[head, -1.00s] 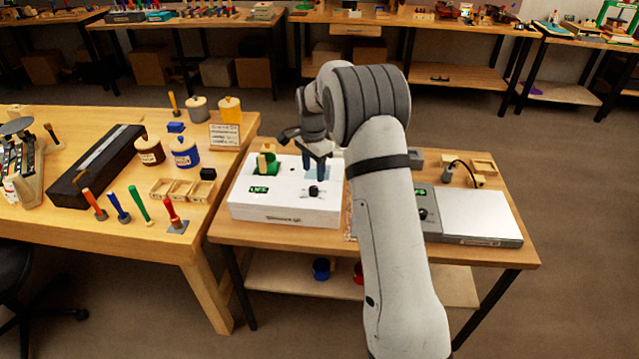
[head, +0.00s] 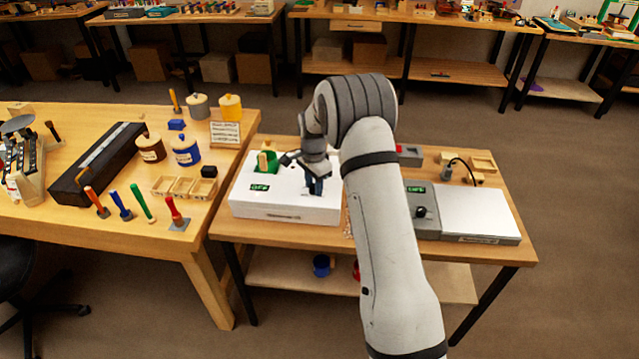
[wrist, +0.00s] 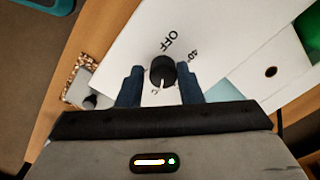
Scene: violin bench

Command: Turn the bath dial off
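The bath is a white box (head: 270,210) on the small wooden table, with a lit green display (head: 260,187) that appears to read OFF, though it is small. Its black dial (wrist: 162,72) shows in the wrist view, with its white pointer line toward the bottom of that picture, away from the printed OFF. My gripper (wrist: 160,84) is down at the dial, one dark finger on each side. The fingers look open, with narrow gaps to the dial. In the head view my gripper (head: 315,188) hides the dial.
A green holder (head: 266,162) stands at the back of the bath. A grey device with a dial (head: 421,212) and a silver plate (head: 478,213) are to the right. The workbench at left holds jars (head: 186,151), small trays (head: 183,187) and upright tools.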

